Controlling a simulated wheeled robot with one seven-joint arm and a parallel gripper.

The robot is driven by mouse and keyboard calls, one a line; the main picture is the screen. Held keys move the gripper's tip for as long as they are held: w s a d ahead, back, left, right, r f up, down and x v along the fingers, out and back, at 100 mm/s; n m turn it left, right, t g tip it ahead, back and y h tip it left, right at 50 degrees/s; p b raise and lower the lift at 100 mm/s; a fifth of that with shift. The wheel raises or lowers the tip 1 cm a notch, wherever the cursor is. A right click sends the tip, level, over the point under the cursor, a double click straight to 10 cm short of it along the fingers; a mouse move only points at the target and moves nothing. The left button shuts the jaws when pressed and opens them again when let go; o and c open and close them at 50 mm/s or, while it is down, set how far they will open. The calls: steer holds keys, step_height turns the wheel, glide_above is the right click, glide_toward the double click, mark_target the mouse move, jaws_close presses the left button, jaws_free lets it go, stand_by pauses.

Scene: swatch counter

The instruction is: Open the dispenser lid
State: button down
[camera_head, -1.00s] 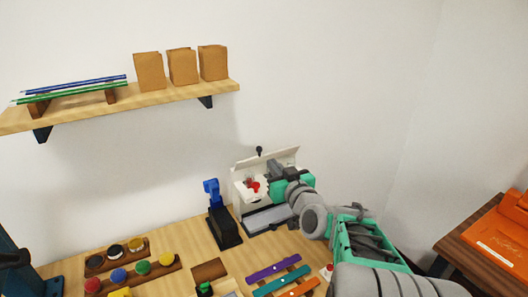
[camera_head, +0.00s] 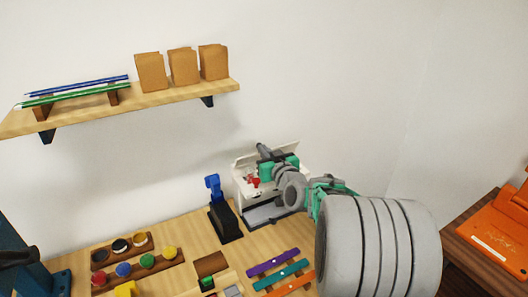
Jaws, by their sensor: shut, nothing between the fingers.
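The dispenser (camera_head: 241,190) is a white box with a grey tray front, standing at the back of the counter against the wall. Its white lid (camera_head: 244,161) stands raised and tilted up at the rear, and red items show in the box opening. My gripper (camera_head: 262,151) is shut and empty in front of the raised lid, near its upper edge. The lid's dark knob is hidden behind it. I cannot tell whether the gripper touches the lid. My arm covers the dispenser's right side.
A blue-and-black stand (camera_head: 222,220) is close to the dispenser's left. Purple, teal and orange strips (camera_head: 280,273) lie in front. Paint pots (camera_head: 123,246) and coloured knobs (camera_head: 145,262) are at left. A wall shelf (camera_head: 170,93) hangs above; an orange case (camera_head: 495,230) is at right.

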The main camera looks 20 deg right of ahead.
steer(key=shift+g, duration=0.6)
steer(key=w+b, duration=0.1)
steer(key=b, duration=0.1)
steer(key=w+r+b, duration=0.1)
steer(key=w+b, duration=0.1)
steer(key=w+r+b, duration=0.1)
steer(key=w+b, duration=0.1)
steer(key=shift+w+a, duration=0.2)
steer(key=shift+w, duration=0.05)
steer(key=shift+r, duration=0.1)
